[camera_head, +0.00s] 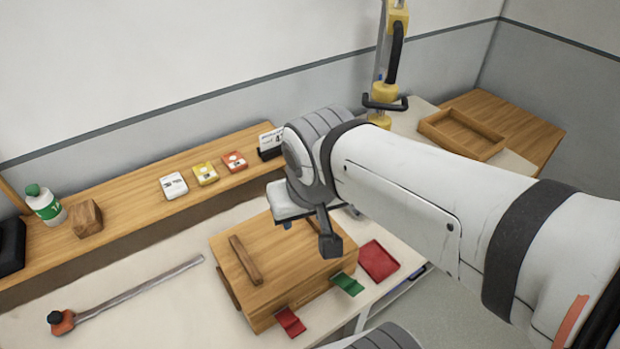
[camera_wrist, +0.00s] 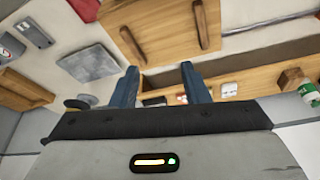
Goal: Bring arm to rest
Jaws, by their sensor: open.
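My arm (camera_head: 415,195) reaches from the right edge of the head view over the worktable. Its wrist end hangs above the far right part of a wooden box (camera_head: 268,287). My gripper (camera_wrist: 160,84) shows in the wrist view as two blue fingers, spread apart with nothing between them. In the head view the arm's end mostly hides the gripper. The box has a wooden bar handle (camera_head: 245,260) on top, and red (camera_head: 290,322) and green (camera_head: 347,283) tabs at its front. I cannot tell the exact gap between gripper and box.
A back shelf holds a green-capped bottle (camera_head: 46,205), a wooden block (camera_head: 87,218) and small white, yellow and red boxes (camera_head: 205,174). A long grey rod tool (camera_head: 135,292) lies left, a red tray (camera_head: 378,260) right. A wooden tray (camera_head: 462,134) stands at the back right.

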